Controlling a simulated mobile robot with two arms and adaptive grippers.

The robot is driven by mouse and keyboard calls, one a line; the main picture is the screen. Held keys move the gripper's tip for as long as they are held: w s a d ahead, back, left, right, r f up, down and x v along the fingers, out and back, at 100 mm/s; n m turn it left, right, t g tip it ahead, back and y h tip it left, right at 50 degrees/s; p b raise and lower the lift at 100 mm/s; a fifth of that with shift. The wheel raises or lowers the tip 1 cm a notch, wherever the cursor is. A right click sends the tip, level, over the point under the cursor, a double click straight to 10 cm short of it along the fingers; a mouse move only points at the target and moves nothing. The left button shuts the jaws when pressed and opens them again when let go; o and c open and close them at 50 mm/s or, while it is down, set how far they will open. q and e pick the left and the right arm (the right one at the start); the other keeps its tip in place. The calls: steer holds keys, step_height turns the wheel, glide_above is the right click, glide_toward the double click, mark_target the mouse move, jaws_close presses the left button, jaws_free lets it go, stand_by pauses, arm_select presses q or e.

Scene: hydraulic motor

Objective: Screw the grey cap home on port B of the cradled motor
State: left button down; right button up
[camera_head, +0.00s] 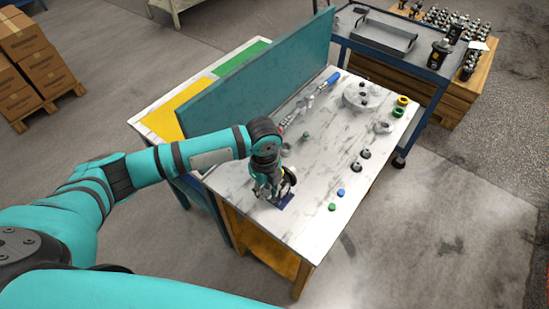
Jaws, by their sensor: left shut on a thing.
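My left gripper (268,190) points down at the near left part of the workbench, right over the cradled motor. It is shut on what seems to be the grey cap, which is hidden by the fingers. The motor (291,176) shows only as a dark and grey part beside the fingers. A dark blue piece of the cradle (284,202) shows below it on the bench top. Port B and the seat of the cap cannot be made out. My right gripper is not in view.
The pale bench top (310,225) holds a green cap (332,207), a blue cap (341,192) and dark fittings (365,153). Farther back are a round grey part (358,96), yellow (402,100) and green rings, and a blue-handled tool (331,79). A teal panel (265,85) stands behind.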

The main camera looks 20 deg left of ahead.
arm_select(q)
steer(key=w+r+m, duration=0.1)
steer(key=m, duration=0.2)
steer(key=w+r+m+p, duration=0.1)
steer(key=w+m, duration=0.1)
steer(key=m, duration=0.1)
steer(key=w+r+m, duration=0.1)
steer(key=w+m, duration=0.1)
steer(key=m, duration=0.2)
steer(key=shift+d+p, duration=0.25)
steer(key=shift+p, duration=0.15)
steer(key=shift+f+b, duration=0.7)
steer(key=shift+f, duration=0.1)
steer(key=shift+f+b, duration=0.85)
steer(key=shift+f, duration=0.05)
steer(key=shift+f+b, duration=0.6)
steer(key=shift+f, duration=0.1)
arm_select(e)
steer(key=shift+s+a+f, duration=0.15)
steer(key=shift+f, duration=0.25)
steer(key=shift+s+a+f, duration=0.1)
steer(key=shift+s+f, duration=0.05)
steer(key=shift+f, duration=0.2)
arm_select(q)
steer(key=shift+w+r, duration=0.1)
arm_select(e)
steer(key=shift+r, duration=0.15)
